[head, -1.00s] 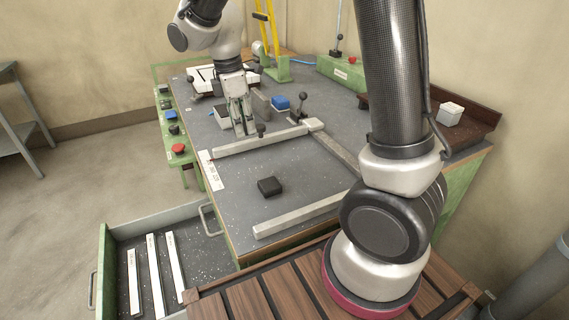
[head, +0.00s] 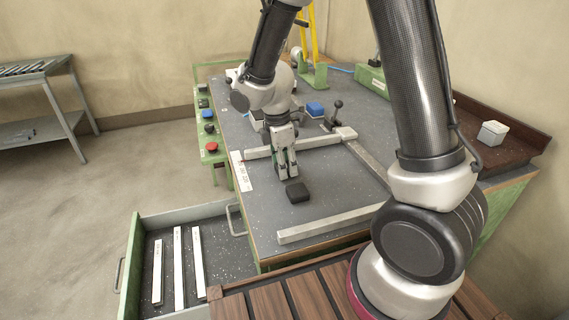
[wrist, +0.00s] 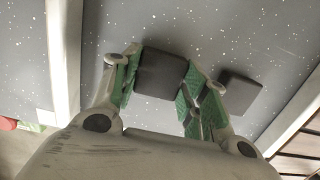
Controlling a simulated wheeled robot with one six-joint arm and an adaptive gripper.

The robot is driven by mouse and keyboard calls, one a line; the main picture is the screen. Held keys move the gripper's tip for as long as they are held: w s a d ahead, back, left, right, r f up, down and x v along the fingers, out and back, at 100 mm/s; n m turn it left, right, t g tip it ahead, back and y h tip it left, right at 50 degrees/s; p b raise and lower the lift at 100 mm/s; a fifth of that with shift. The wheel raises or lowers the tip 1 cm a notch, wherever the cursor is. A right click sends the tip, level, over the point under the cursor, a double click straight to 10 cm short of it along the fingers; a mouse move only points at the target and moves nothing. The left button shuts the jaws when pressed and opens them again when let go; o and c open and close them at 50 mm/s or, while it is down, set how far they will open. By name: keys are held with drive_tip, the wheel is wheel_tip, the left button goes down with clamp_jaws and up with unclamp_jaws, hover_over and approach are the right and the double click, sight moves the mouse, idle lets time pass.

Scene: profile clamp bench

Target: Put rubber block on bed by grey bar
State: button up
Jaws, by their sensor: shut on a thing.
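My gripper (head: 286,172) is low over the grey bed (head: 345,190), just inside the far bar (head: 315,143). In the wrist view its green-padded fingers (wrist: 160,88) are shut on a dark rubber block (wrist: 160,74); the head view barely shows this block. A second dark block (head: 297,192) lies on the bed, apart from the fingers on the near side. It also shows in the wrist view (wrist: 238,92), right of the held block. A near pale grey bar (head: 330,223) and a side bar (head: 367,165) also lie on the bed.
A blue block (head: 315,109) and a clamp lever (head: 335,110) stand behind the far bar. An open drawer (head: 185,265) with pale strips juts out front left. A white box (head: 492,132) sits on the brown shelf at right. The bed's middle is clear.

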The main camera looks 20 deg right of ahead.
drive_tip(key=shift+f, duration=0.15)
drive_tip(key=o, duration=1)
drive_tip(key=shift+o, duration=0.2)
wheel_tip(320, 180, up, 12)
drive_tip(key=a, duration=0.1)
drive_tip(key=s+d+r+m+t, duration=0.2)
drive_tip(key=s+d+r+m, duration=0.3)
drive_tip(key=s+d+m, duration=0.3)
drive_tip(key=s+d+r+m+t+y, duration=0.1)
drive_tip(key=s+d+r+m+t, duration=0.1)
drive_tip(key=s+d+r+m, duration=0.3)
drive_tip(key=shift+s+d+r+m, duration=0.4)
drive_tip(key=shift+s+d+m, duration=1.15)
drive_tip(key=shift+s+m, duration=1.35)
